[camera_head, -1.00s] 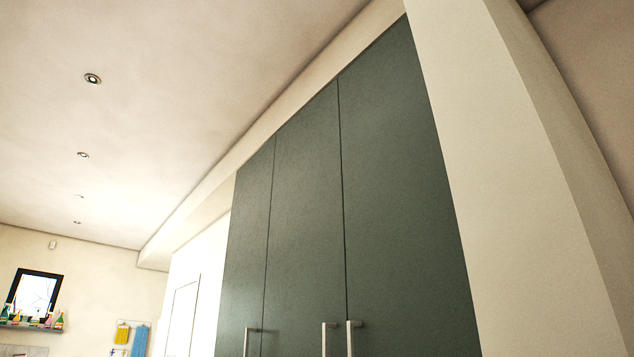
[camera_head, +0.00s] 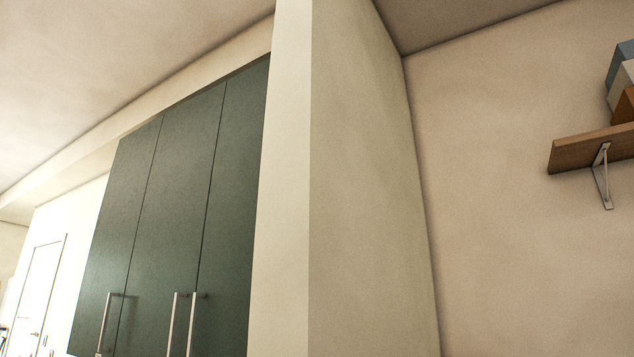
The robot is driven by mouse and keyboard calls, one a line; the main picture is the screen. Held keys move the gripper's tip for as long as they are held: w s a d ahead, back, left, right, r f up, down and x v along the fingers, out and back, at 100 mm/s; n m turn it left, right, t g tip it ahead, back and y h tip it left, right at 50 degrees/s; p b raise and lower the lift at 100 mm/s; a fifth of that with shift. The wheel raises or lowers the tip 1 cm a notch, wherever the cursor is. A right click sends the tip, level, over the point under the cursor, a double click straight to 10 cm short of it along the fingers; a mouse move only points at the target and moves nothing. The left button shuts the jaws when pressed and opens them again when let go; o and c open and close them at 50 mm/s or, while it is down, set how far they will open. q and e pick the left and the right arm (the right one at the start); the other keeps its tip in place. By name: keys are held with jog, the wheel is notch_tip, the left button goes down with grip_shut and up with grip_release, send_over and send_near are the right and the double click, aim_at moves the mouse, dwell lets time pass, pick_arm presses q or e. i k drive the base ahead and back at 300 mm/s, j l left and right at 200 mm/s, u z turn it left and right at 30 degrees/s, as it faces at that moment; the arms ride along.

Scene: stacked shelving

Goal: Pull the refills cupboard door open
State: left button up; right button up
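A tall dark green cupboard with three door panels (camera_head: 170,200) stands at the left of the head view, seen from below and tilted. All its doors look shut. Each door has a pale metal bar handle low in the view: one on the left door (camera_head: 105,325), one on the middle door (camera_head: 171,325) and one on the right door (camera_head: 194,325). I see no label that tells which door is the refills one. The lower part of the cupboard is cut off by the frame. Neither of my grippers is in view.
A cream wall end (camera_head: 340,200) juts out right of the cupboard. Further right, a wooden shelf (camera_head: 590,148) on a metal bracket (camera_head: 603,178) carries several boxes (camera_head: 622,85). A white door (camera_head: 38,290) shows at the far left.

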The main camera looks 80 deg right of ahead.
aim_at(219, 323)
jog(key=z, duration=2.35)
